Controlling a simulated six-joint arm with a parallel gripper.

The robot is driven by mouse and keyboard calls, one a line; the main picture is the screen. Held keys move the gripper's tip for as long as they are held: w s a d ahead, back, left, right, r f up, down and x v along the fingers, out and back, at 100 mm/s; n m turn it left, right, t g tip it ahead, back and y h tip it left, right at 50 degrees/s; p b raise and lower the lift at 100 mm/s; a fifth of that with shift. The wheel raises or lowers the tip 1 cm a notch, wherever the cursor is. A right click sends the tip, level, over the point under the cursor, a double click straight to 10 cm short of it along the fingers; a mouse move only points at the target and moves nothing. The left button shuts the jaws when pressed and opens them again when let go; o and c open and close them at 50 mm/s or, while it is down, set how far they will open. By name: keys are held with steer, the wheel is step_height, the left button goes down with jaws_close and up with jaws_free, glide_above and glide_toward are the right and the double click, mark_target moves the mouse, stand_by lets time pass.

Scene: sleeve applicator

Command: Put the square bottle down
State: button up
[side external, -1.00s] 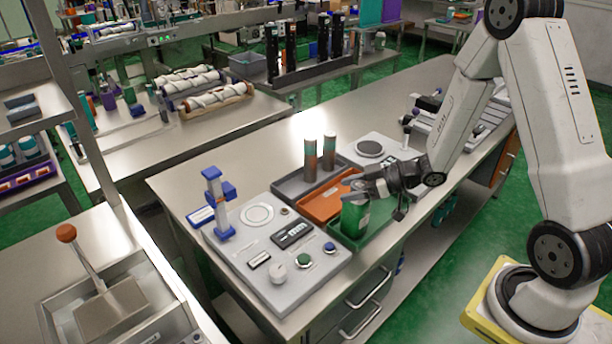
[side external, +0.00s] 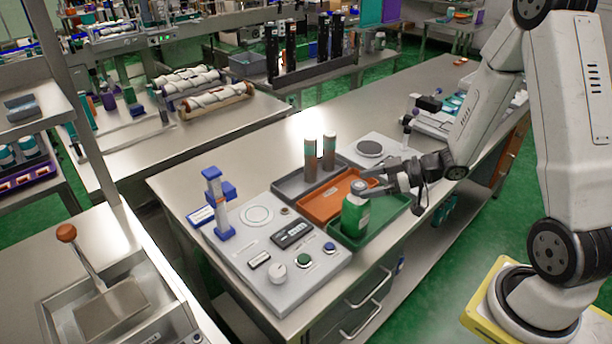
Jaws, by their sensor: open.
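The square bottle (side external: 355,217) is green with a pale label and stands upright in the green tray (side external: 392,213) on the steel bench. My gripper (side external: 366,186) is open beside the bottle's top, on its right. Its fingers point left toward the bottle. I cannot tell whether a fingertip still touches the bottle.
An orange tray (side external: 322,206) lies just behind the green tray. A grey tray (side external: 292,188) behind it holds two tall brown cylinders (side external: 310,158). A control panel (side external: 285,265) with knobs and a blue-and-white stand (side external: 220,205) is on the left.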

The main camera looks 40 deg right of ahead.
steer(key=v, duration=0.7)
steer(key=shift+s+d, duration=0.25)
steer(key=shift+r, duration=0.1)
stand_by(0.4)
steer(key=w+d+f+m+h, duration=0.1)
steer(key=w+d+f+h, duration=0.1)
steer(key=w+h, duration=0.3)
steer(key=s+a+m+g+h, duration=0.3)
steer(key=s+a+m+g, duration=0.3)
steer(key=a, duration=0.7)
steer(key=shift+s+m+g, duration=0.4)
steer(key=shift+s+g, duration=0.6)
steer(key=shift+r, duration=0.1)
